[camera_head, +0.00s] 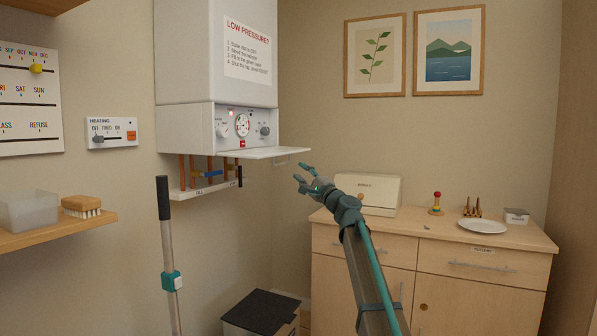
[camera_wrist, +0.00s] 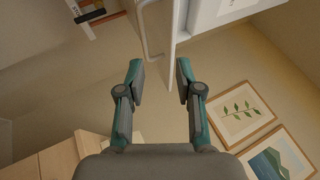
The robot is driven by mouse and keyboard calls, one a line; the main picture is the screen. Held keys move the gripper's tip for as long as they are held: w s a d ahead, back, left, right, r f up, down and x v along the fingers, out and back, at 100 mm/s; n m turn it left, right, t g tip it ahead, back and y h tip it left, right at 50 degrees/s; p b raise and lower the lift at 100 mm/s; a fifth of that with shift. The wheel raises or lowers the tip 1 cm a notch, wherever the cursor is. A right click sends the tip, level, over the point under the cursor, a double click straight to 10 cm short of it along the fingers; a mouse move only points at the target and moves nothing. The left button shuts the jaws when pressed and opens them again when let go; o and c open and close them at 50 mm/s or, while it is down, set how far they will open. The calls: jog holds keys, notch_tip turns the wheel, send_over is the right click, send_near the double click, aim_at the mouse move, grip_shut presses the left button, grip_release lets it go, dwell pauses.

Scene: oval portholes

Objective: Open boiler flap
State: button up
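The white boiler (camera_head: 215,60) hangs on the wall. Its flap (camera_head: 262,153) juts out almost level below the control panel. The flap's bar handle (camera_head: 281,162) hangs beneath its right part. My gripper (camera_head: 301,176) is just right of and slightly below the flap, open and empty. In the wrist view my gripper (camera_wrist: 160,78) has its fingers spread. The flap's handle (camera_wrist: 150,38) lies beyond the fingertips, a little to the left, with no visible contact.
Pipes with blue, black and other valve parts (camera_head: 210,173) sit under the boiler. A wooden cabinet (camera_head: 480,290) at right carries a cream box (camera_head: 367,194), a plate (camera_head: 482,227) and small items. A dark-lidded bin (camera_head: 260,312) stands below. The air around my gripper looks clear.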

jog(key=shift+a+r, duration=0.1)
jog(key=w+a+f+g+p, duration=0.2)
jog(key=a+f+p, duration=0.1)
jog(key=a+p, duration=0.8)
jog(key=w+a+f+n+t+h+p, duration=0.3)
jog(key=w+a+f+h+p, duration=0.2)
jog(key=f+h+p, duration=0.55)
jog(key=s+d+r+n+t+h+p, duration=0.55)
jog(key=r+n+t+h, duration=0.3)
jog(key=h, duration=0.25)
jog(key=x, duration=0.3)
jog(key=p+x, duration=0.1)
jog(key=x, duration=0.6)
jog(key=shift+d, duration=0.45)
jog(key=shift+c, duration=0.3)
